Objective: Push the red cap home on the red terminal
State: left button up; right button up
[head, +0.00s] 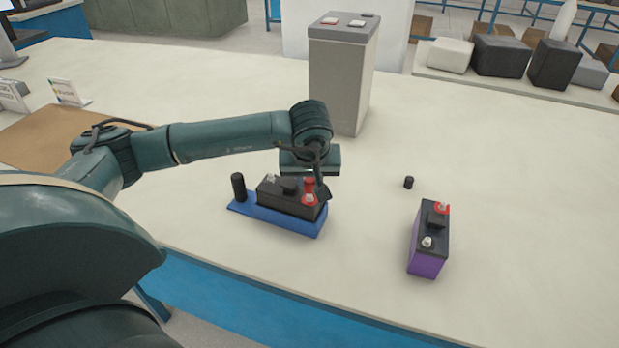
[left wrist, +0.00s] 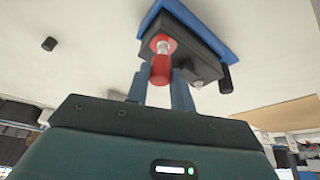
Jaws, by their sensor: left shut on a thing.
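My left gripper (head: 313,185) is above the black battery (head: 285,204) on the blue tray (head: 265,216). It is shut on the red cap (head: 309,184). In the left wrist view the red cap (left wrist: 160,71) sits between the two blue fingers of the gripper (left wrist: 160,78). The red terminal (head: 309,199), a pale post in a red ring, shows bare at the battery's right end. It also shows in the left wrist view (left wrist: 163,45), where the post stands clear of the cap. The cap appears apart from the post, just above or beside it. My right gripper is not in view.
A black cylinder (head: 238,187) stands at the tray's left end. A small black cap (head: 408,182) lies on the table to the right. A purple battery (head: 428,243) stands near the front edge. A tall grey block (head: 341,80) stands behind.

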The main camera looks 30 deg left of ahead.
aim_at(310, 188)
pick_arm(q)
jog(key=shift+b, duration=0.3)
dwell(0.9)
jog(key=shift+f, duration=0.15)
jog(key=shift+f+b, duration=0.25)
jog(key=shift+b, duration=0.15)
jog(key=shift+f+b, duration=0.65)
jog(key=shift+b, duration=0.1)
dwell(0.4)
jog(key=shift+f, duration=0.1)
dwell(0.4)
jog(key=shift+f+b, duration=0.6)
jog(key=shift+b, duration=0.05)
